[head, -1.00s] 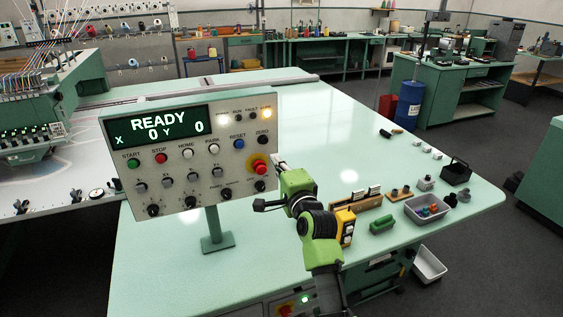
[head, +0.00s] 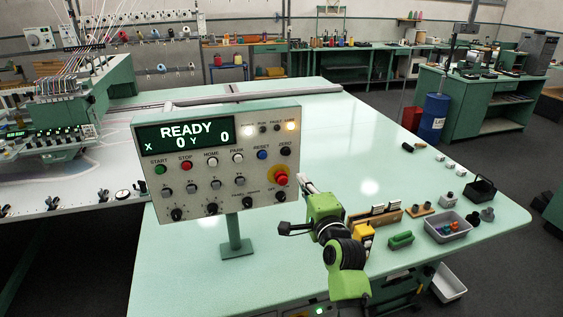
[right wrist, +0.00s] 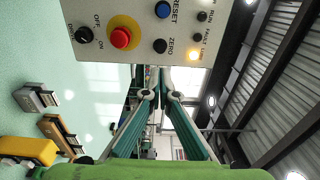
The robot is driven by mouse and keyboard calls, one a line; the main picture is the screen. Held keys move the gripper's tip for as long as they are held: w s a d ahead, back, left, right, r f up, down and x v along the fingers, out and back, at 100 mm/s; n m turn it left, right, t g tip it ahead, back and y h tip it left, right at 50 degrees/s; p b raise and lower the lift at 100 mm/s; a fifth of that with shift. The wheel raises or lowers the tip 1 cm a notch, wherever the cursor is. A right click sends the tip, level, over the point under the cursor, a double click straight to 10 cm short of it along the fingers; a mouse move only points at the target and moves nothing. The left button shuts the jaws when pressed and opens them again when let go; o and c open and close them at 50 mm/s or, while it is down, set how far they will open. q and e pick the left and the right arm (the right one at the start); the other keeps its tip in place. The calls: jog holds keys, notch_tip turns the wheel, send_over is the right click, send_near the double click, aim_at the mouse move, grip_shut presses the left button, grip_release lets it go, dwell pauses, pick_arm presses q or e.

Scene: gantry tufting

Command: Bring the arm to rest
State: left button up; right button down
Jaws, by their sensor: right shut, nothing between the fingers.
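My right gripper (head: 302,184) is shut and empty, on the green arm just right of the control panel. In the right wrist view its two fingers (right wrist: 161,76) meet at the tips, with nothing between them. The control panel (head: 163,202) stands on a post on the pale green table (head: 190,285); its screen reads READY, X 0, Y 0. The panel's red button (head: 281,180) is close beside the fingers in the picture; the red button also shows in the right wrist view (right wrist: 120,38), apart from the fingertips. My left gripper is not in view.
Right of my arm are a yellow device (head: 364,236), a wooden holder (head: 384,220), a green block (head: 401,240), a grey tray (head: 434,234) and a black basket (head: 481,189). The tufting machine (head: 70,108) is at left. The table's far middle is clear.

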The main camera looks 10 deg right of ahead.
jog(key=s+a+f+n+g+y, duration=0.1)
jog(key=s+a+f+n+g, duration=0.2)
jog(key=s+f+n+g, duration=1.05)
jog(key=s+d+f+n+g+h, duration=0.1)
jog(key=s+f+n, duration=0.35)
jog(key=s, duration=0.95)
jog(key=s+f+n, duration=0.2)
jog(key=s+f, duration=0.5)
jog(key=s, duration=0.8)
notch_tip(320, 180, down, 33)
jog(key=s+g+b, duration=0.2)
jog(key=b, duration=0.4)
jog(key=s+d+f+b, duration=0.3)
jog(key=s+f+b, duration=0.2)
jog(key=s+f, duration=1.2)
notch_tip(320, 180, down, 4)
jog(key=shift+f+g, duration=0.15)
jog(key=shift+g, duration=0.2)
